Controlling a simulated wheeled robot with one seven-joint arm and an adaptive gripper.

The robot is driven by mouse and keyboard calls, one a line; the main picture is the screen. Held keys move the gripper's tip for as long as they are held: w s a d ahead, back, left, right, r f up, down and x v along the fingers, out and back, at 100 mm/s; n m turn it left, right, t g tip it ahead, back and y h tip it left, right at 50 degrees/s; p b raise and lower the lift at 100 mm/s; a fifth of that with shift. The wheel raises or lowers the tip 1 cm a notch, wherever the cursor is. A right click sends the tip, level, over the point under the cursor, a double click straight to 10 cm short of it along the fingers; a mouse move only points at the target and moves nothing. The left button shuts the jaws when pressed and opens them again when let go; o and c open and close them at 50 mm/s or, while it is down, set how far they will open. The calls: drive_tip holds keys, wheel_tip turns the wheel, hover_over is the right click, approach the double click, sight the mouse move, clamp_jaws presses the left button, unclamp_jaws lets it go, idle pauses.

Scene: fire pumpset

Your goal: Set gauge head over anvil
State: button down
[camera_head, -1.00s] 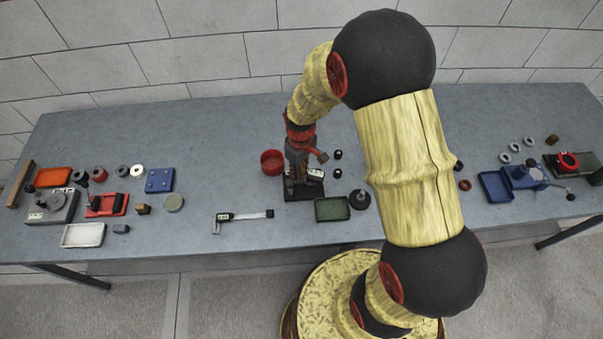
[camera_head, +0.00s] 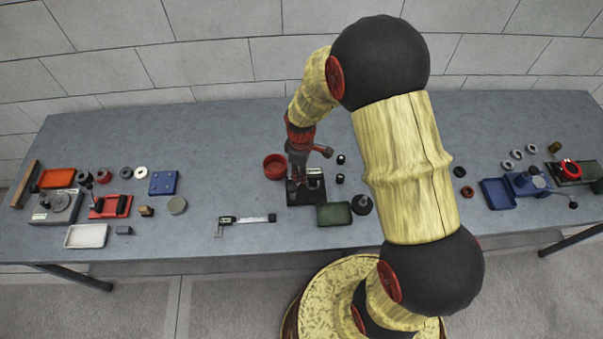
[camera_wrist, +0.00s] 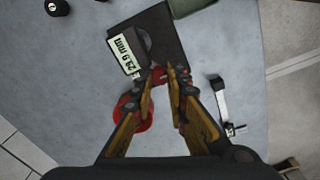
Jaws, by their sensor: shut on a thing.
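The gauge stand's black base (camera_head: 304,197) stands near the middle of the bench, below my gripper (camera_head: 302,162). The gauge head (camera_wrist: 124,54) has a pale display, upside down in the wrist view and reading about 29.9 mm. It lies beside a dark round part (camera_wrist: 144,40), perhaps the anvil, over the black base in that view. My gripper (camera_wrist: 170,76) is shut at the near edge of the stand, with red parts around the fingertips. The gripped part is mostly hidden, but appears to belong to the gauge head.
A red bowl (camera_head: 274,166) is left of the stand. A green tray (camera_head: 334,214) and a dark knobbed piece (camera_head: 362,204) are close on the right. Other fixtures fill both bench ends; the bench behind the red bowl is clear.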

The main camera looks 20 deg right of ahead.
drive_tip(key=shift+w, duration=0.1)
drive_tip(key=c, duration=1.8)
unclamp_jaws()
drive_tip(key=shift+c, duration=0.2)
drive_tip(key=shift+o, duration=0.5)
drive_tip(key=shift+r, duration=0.15)
wheel_tip(320, 180, up, 12)
